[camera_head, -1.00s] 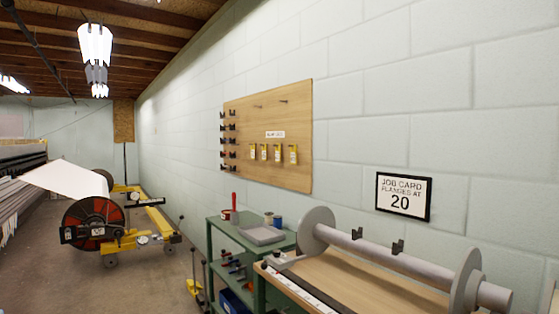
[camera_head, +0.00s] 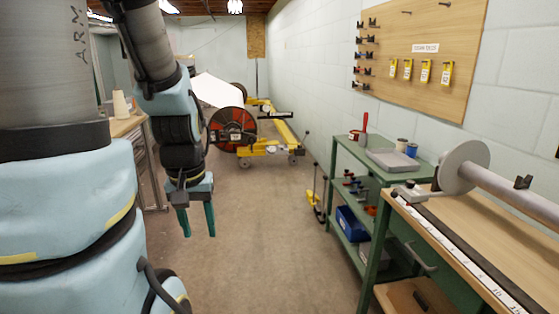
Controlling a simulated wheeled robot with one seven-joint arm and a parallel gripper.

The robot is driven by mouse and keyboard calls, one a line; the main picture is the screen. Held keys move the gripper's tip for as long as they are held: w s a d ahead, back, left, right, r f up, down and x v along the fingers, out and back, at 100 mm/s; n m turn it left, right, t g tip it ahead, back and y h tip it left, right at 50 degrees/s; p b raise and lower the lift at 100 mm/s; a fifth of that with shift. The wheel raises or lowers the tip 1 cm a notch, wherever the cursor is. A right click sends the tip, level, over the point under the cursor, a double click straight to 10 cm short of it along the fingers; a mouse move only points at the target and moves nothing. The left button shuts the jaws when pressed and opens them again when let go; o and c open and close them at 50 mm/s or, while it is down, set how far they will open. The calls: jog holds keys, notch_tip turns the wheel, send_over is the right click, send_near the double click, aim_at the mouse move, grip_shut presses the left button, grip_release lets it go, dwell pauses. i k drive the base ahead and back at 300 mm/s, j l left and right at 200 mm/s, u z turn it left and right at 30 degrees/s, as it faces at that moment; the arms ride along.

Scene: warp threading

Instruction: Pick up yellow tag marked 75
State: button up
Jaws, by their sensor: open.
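Several yellow tags hang in a row on the wooden pegboard (camera_head: 483,50) on the right wall; I see a leftmost tag (camera_head: 393,67), a second tag (camera_head: 408,68), a third tag (camera_head: 426,71) and a rightmost tag (camera_head: 446,74). Their markings are too small to read, so I cannot tell which is 75. My gripper (camera_head: 199,222) hangs fingers down over the floor, left of the middle, with its fingers apart and nothing between them. It is well away from the board.
A green shelf cart (camera_head: 343,153) stands below the board, with a grey tray (camera_head: 393,160) on top. A wooden bench with a grey roller (camera_head: 503,184) is at the right. A yellow machine with a red reel (camera_head: 233,130) stands behind. The floor (camera_head: 264,229) between is clear.

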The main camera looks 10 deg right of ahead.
aim_at(393, 66)
jog(key=i+z, duration=0.45)
jog(key=i, duration=1.45)
jog(key=i+l, duration=0.05)
